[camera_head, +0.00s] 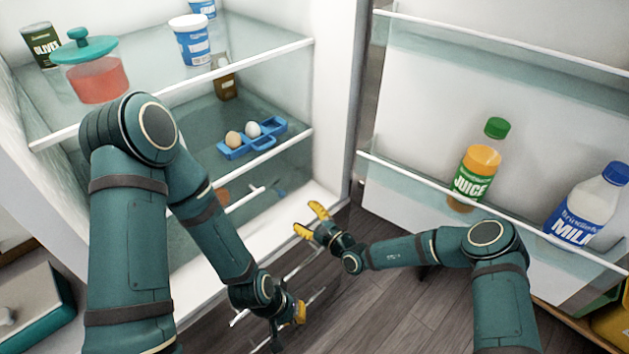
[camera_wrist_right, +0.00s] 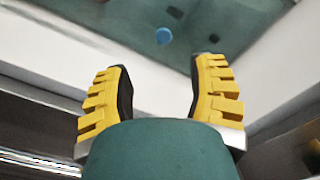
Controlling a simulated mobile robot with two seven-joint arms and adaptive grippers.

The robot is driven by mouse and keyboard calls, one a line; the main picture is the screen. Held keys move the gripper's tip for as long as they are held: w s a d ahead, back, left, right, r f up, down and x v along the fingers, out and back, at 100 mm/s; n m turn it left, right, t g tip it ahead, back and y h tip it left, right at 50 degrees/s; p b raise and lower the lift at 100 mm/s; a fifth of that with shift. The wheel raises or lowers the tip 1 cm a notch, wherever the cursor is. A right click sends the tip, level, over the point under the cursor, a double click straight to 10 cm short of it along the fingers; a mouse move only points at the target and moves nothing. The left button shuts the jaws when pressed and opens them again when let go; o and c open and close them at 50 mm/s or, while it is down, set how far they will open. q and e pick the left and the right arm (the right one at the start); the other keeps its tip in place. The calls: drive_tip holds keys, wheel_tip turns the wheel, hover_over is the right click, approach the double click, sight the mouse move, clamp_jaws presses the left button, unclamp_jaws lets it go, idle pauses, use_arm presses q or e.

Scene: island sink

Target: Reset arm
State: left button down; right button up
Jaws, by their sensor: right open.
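My right gripper (camera_head: 310,220) is open and empty in front of the fridge's lower edge, with its two yellow fingers apart. In the right wrist view my right gripper (camera_wrist_right: 160,68) shows nothing between its fingers, and the white fridge edge lies beyond. My left gripper (camera_head: 299,312) hangs low over the floor. Only a bit of its yellow finger shows, mostly hidden by its wrist, so its opening is unclear. My left arm bends down in front of the fridge shelves. My right arm reaches in from the lower right.
The open fridge holds a blue egg tray (camera_head: 235,152), a white-blue tub (camera_head: 190,42), a lidded jar (camera_head: 98,78) and an olives can (camera_head: 42,46). The open door holds a juice bottle (camera_head: 478,165) and a milk bottle (camera_head: 588,205). Wooden floor (camera_head: 385,300) lies below.

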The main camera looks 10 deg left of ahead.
drive_tip(key=s+d+f+n+g+h, duration=0.1)
drive_tip(key=s+f+n+g, duration=0.1)
drive_tip(key=s+n+g, duration=0.6)
drive_tip(key=s+d+f+n+g+h, duration=0.1)
drive_tip(key=s+d+f+n+g, duration=0.2)
drive_tip(key=s, duration=0.8)
drive_tip(key=s+d+r+n+h, duration=0.1)
drive_tip(key=s+d+h, duration=0.3)
drive_tip(key=d, duration=0.4)
drive_tip(key=s+d+r+n+t+h, duration=0.1)
drive_tip(key=s+d+n+h, duration=0.3)
drive_tip(key=d, duration=0.5)
drive_tip(key=shift+s+t, duration=0.3)
drive_tip(key=shift+s, duration=0.05)
idle(0.6)
